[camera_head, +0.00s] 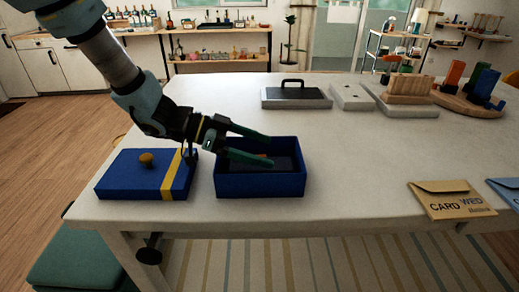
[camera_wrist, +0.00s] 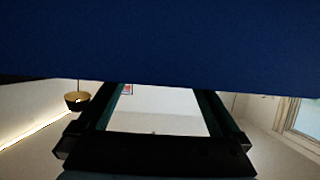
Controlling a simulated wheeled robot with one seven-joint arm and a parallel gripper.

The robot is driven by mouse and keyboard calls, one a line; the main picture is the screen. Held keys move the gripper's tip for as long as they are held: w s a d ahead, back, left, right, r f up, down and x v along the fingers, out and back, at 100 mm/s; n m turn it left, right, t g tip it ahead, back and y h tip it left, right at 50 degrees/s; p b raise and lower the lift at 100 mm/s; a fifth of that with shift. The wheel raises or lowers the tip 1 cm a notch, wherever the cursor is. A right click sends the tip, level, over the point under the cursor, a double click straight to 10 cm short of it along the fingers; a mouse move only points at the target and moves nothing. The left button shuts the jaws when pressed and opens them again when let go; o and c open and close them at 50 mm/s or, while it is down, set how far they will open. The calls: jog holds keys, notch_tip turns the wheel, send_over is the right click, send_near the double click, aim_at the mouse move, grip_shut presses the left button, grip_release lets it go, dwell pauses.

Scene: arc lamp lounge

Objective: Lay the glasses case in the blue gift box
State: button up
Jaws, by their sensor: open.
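The blue gift box (camera_head: 260,186) stands open near the front edge of the white table. Its inside is dark, and a dark shape with a small reddish patch shows between my fingers; I cannot tell for sure whether this is the glasses case. My gripper (camera_head: 269,149) reaches in from the left, with its two green fingers spread apart over the box opening. In the wrist view, the fingers (camera_wrist: 160,110) are apart with nothing visible between them. A large blue surface, probably the box, fills the top of that view.
A blue lid (camera_head: 125,175) with a yellow band and round knob lies left of the box. A tan envelope (camera_head: 450,199) lies at the front right. A black-handled tray (camera_head: 296,98), a pale block (camera_head: 351,97) and a wooden rack (camera_head: 409,88) stand behind. The table's middle right is clear.

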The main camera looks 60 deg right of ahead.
jog(key=b+v, duration=0.2)
jog(key=v, duration=1)
jog(key=shift+r, duration=0.4)
